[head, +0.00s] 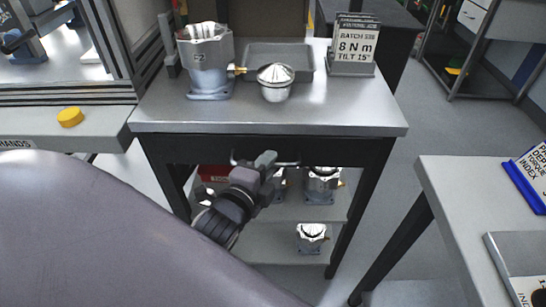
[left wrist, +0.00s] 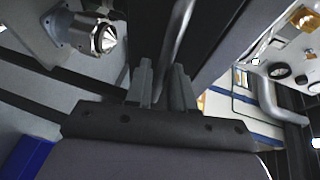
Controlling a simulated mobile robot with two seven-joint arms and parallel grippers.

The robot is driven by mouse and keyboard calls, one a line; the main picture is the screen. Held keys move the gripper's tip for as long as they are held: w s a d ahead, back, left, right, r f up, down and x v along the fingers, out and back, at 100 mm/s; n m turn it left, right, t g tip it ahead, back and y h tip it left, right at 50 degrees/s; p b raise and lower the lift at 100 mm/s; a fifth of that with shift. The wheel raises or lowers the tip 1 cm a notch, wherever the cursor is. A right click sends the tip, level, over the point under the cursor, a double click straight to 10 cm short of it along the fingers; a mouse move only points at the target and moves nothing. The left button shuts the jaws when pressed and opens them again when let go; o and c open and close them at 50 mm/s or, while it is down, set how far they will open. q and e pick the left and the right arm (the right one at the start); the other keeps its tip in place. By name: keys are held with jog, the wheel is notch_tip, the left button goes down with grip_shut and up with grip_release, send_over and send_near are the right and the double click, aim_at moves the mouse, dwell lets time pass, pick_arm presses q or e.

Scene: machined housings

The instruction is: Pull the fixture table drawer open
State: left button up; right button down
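The fixture table (head: 330,118) stands ahead with a grey metal top. Its dark drawer front (head: 215,150) sits just under the top and looks flush with the frame. A thin metal bar handle (head: 288,163) runs across the drawer front. My left gripper (head: 267,160) is at the handle. In the left wrist view the handle bar (left wrist: 178,45) passes between the fingers of my left gripper (left wrist: 162,82), which sit close on either side of it. My right gripper is in neither view.
On the table stand a housing (head: 206,62), a domed metal part (head: 276,82), a grey tray (head: 278,57) and a sign stand (head: 355,45). Several housings sit on shelves below. Another table (head: 450,200) is at right, with floor between.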

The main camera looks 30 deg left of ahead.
pick_arm(q)
jog(key=shift+w, duration=0.4)
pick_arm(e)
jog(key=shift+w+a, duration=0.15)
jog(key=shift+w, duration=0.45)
pick_arm(q)
grip_shut()
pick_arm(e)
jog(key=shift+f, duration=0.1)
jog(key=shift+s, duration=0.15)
